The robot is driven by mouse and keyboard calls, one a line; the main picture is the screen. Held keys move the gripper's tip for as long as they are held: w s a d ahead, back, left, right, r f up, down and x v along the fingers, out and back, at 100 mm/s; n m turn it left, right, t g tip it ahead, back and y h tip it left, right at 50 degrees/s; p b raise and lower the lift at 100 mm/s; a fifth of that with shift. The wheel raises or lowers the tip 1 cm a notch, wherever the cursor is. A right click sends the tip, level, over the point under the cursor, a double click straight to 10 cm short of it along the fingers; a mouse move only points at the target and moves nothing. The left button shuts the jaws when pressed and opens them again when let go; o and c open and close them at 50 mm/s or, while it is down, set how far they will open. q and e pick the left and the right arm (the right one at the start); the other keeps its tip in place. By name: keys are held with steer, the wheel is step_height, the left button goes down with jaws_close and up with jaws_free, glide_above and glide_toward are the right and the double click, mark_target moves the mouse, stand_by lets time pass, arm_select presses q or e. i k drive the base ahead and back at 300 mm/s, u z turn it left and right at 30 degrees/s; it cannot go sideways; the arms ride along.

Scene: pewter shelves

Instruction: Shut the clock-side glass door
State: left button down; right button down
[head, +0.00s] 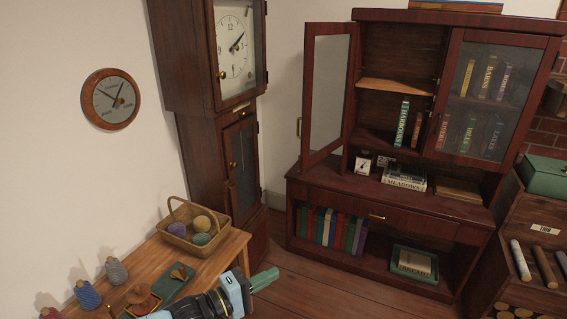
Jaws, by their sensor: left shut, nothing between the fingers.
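The clock-side glass door (326,92) is the left door of the dark red bookcase (390,190). It stands swung open toward the tall clock, so the left half of the upper case is uncovered. A small handle (299,127) shows on its outer left edge. The other glass door (492,95) is closed over rows of books. My left gripper (265,279) is shut and empty, low in front of the bookcase by the right end of the wooden side table. It is well below and apart from the open door. My right gripper is not in view.
The tall clock (230,130) stands in the corner left of the door. A wooden table (229,245) at lower left holds a basket (177,228) of yarn balls and several spools. Books (404,178) and a small dial (363,165) sit on the bookcase ledge. Floor (330,285) before the bookcase is clear.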

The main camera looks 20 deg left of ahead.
mark_target(312, 30)
steer(key=u, duration=0.95)
steer(key=i, duration=1.75)
steer(key=z, duration=0.65)
steer(key=i, duration=0.4)
steer(key=z, duration=0.25)
